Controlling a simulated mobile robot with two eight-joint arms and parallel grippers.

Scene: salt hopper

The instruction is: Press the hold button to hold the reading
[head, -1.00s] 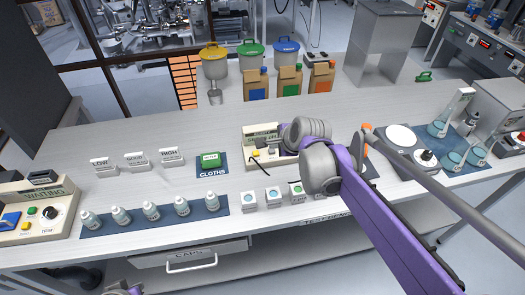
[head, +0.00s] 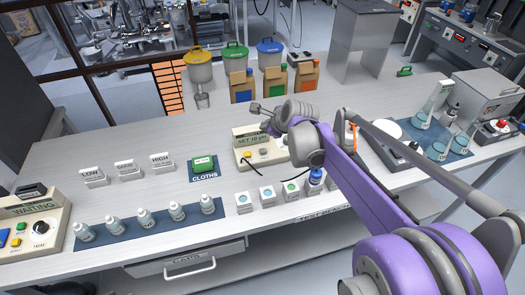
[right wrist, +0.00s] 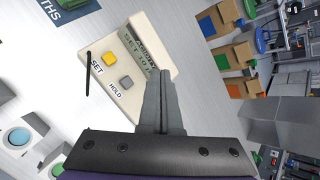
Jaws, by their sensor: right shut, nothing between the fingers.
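The pH meter (head: 258,150) is a cream box on the bench, its display (head: 258,139) reading "SET 10 pH". It fills the middle of the right wrist view (right wrist: 124,45). The grey hold button (right wrist: 126,82), labelled HOLD, sits beside a yellow SET button (right wrist: 109,60). My right gripper (head: 260,112) is shut and empty above the meter's back edge. In the right wrist view, its fingers (right wrist: 161,78) lie to the right of the hold button, covering part of the display side. They appear apart from the button. My left gripper is not clearly visible.
A black probe or cable (right wrist: 89,73) lies beside the meter. Small white boxes with coloured tops (head: 267,194) stand in front, and a green cloth pack (head: 203,164) is to the left. Brown bags (head: 272,82) stand behind. Bare bench (head: 120,130) lies at the back left.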

